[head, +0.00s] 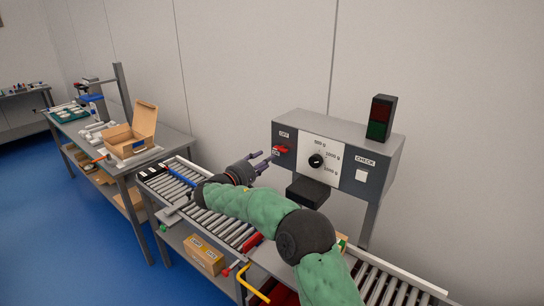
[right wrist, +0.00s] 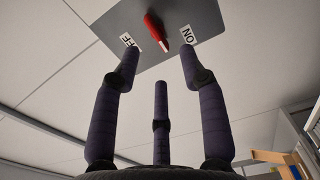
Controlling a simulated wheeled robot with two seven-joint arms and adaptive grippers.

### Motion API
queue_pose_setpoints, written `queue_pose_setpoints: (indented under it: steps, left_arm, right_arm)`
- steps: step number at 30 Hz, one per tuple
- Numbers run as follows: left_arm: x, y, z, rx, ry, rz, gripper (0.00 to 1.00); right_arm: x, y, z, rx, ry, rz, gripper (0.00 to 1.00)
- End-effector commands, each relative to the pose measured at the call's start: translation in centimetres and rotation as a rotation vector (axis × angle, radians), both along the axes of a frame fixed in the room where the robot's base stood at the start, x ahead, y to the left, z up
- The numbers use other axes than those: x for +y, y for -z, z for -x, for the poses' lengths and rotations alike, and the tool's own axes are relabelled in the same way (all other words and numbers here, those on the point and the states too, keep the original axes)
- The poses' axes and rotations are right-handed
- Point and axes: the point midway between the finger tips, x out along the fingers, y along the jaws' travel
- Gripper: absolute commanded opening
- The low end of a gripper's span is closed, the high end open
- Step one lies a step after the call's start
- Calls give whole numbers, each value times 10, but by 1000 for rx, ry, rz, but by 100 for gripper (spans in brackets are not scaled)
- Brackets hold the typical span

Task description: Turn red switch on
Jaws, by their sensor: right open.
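The red switch (head: 281,149) is a small lever on the left part of the grey control box's front, by the OFF and ON labels. It also shows in the right wrist view (right wrist: 155,31), between the two labels. Which setting it is at I cannot tell for certain. My right gripper (head: 264,161) is open and empty, its dark fingers spread just left of and slightly below the switch. In the right wrist view its three fingers (right wrist: 160,62) point toward the switch plate, with the lever beyond the gap between the upper two. My left gripper is not in view.
The grey control box (head: 362,193) also bears a black dial (head: 317,161), a CHECK button (head: 361,175) and a red-green signal lamp (head: 381,117). A roller conveyor (head: 227,228) runs below. A table with an open cardboard box (head: 132,131) stands left.

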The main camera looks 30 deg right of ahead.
Motion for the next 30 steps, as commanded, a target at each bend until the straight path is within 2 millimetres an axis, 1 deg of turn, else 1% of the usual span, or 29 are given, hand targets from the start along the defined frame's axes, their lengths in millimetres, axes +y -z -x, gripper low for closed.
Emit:
queue_pose_setpoints:
  steps: [1,3,6,9,14,26,29,30]
  left_arm:
    - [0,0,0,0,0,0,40]
    - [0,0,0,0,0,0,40]
    - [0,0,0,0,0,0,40]
    - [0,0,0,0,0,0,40]
    - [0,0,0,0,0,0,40]
    - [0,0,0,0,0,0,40]
    - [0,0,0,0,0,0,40]
    - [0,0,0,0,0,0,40]
  right_arm:
    - [9,-1,3,0,-3,0,43]
    - [18,-1,8,-1,-2,0,43]
    - [29,-1,12,-1,0,1,43]
    - [35,-1,15,-1,1,0,43]
    - [38,-1,17,-2,2,0,43]
    - [38,-1,17,-2,2,0,43]
    - [38,9,15,20,-6,-15,43]
    - [38,19,15,42,-13,-31,43]
